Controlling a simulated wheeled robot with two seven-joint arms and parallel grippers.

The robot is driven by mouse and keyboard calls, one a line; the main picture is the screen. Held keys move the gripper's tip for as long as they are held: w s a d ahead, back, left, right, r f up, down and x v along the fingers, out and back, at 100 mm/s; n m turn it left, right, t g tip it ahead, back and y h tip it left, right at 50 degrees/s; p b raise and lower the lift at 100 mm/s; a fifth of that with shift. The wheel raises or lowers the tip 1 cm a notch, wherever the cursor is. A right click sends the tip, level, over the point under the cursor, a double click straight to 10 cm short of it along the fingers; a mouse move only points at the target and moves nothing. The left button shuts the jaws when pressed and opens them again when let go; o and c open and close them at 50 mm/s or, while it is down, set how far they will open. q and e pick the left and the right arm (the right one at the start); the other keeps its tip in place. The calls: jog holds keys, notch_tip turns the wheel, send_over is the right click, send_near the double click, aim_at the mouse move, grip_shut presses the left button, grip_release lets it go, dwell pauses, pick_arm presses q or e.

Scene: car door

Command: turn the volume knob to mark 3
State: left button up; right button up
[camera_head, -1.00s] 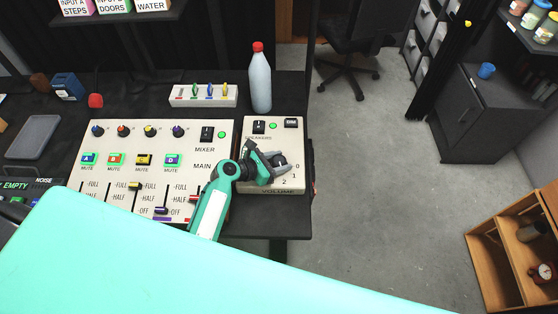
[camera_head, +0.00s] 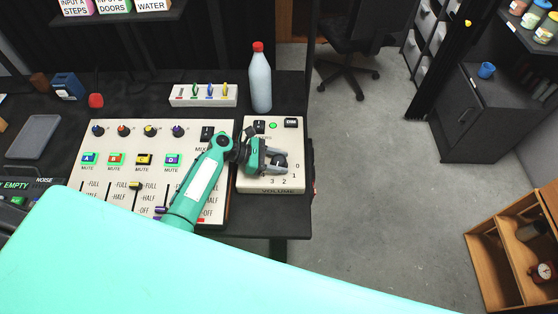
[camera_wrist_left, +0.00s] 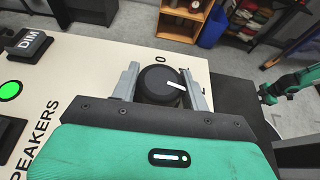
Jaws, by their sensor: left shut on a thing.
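The volume knob (camera_wrist_left: 158,86) is a dark round knob with a white pointer line, on the cream speaker panel (camera_head: 250,185). My left gripper (camera_wrist_left: 160,88) is shut on the knob, one finger on each side; it also shows in the head view (camera_head: 277,164). In the left wrist view the pointer points right and slightly down, away from the 0 mark (camera_wrist_left: 160,60). In the head view the marks 0, 1, 2 and 3 (camera_head: 272,182) show along the knob's right and lower side. The gripper mostly hides the knob there. The right finger hides the other marks in the wrist view.
The mixer panel (camera_head: 110,144) with sliders lies left of the speaker panel, under my left arm. A bottle (camera_head: 260,80) with a red cap and a small box (camera_head: 203,95) with coloured levers stand behind. A green arm of mine shows at the wrist view's right.

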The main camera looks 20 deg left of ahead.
pick_arm(q)
jog(key=shift+m+g, duration=0.5)
pick_arm(e)
jog(key=shift+a, duration=0.3)
pick_arm(q)
jog(key=o, duration=1)
jog(key=shift+a, duration=0.2)
jog(key=b+v, duration=0.2)
jog(key=v, duration=1)
jog(key=shift+a+f, duration=0.1)
jog(key=shift+a, duration=0.15)
jog(key=shift+a+r, duration=0.3)
jog(key=shift+a, duration=0.2)
pick_arm(e)
notch_tip(320, 180, down, 2)
jog(key=shift+d+f, duration=0.1)
jog(key=shift+f, duration=0.1)
